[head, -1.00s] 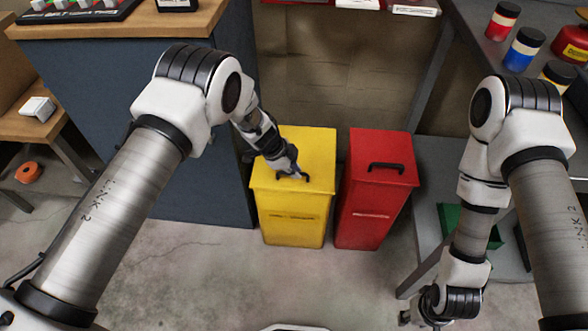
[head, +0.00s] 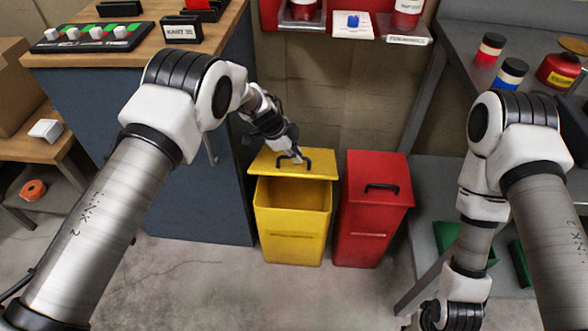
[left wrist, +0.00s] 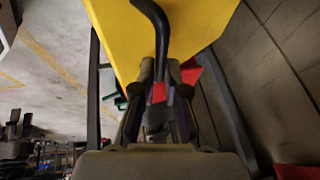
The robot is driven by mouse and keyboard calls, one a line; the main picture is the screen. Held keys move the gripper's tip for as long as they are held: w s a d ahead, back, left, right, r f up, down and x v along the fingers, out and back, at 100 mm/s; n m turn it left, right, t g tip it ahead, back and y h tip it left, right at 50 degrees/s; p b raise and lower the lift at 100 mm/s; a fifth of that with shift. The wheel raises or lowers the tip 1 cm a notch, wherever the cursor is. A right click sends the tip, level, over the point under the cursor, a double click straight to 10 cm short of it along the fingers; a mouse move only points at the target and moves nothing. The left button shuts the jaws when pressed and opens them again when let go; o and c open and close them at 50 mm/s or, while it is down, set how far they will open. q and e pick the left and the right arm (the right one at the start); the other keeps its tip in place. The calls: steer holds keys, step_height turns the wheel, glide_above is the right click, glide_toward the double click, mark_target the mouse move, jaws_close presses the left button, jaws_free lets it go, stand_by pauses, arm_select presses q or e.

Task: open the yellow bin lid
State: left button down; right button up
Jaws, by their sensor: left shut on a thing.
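The yellow bin (head: 293,232) stands on the floor beside a dark blue cabinet. Its yellow lid (head: 318,169) is raised and slid toward the back, so the front of the opening and the inside show. My left gripper (head: 296,157) is shut on the lid's black handle (head: 283,162). In the left wrist view the fingers (left wrist: 168,75) close on the black handle (left wrist: 158,30) against the yellow lid (left wrist: 115,25). My right gripper (head: 432,316) hangs low at the bottom right, and its fingers are not clear.
A red bin (head: 372,229) with a closed lid and black handle stands just right of the yellow one. The blue cabinet (head: 190,150) is close on the left. A grey metal bench (head: 455,90) stands on the right. The floor in front is clear.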

arm_select(q)
steer(key=shift+w+r+b, duration=0.15)
steer(key=shift+w+r, duration=0.4)
steer(key=shift+w, duration=0.2)
steer(key=shift+w+r+b, duration=0.15)
steer(key=shift+w+r, duration=0.4)
steer(key=shift+w, duration=0.2)
steer(key=c, duration=1.4)
jaws_free()
steer(key=shift+f, duration=0.1)
steer(key=shift+o, duration=1)
steer(key=shift+w+f, duration=0.3)
steer(key=shift+f, duration=0.05)
steer(key=shift+s+r, duration=0.15)
steer(key=shift+r, duration=0.15)
steer(key=v, duration=0.7)
steer(key=shift+a, duration=0.15)
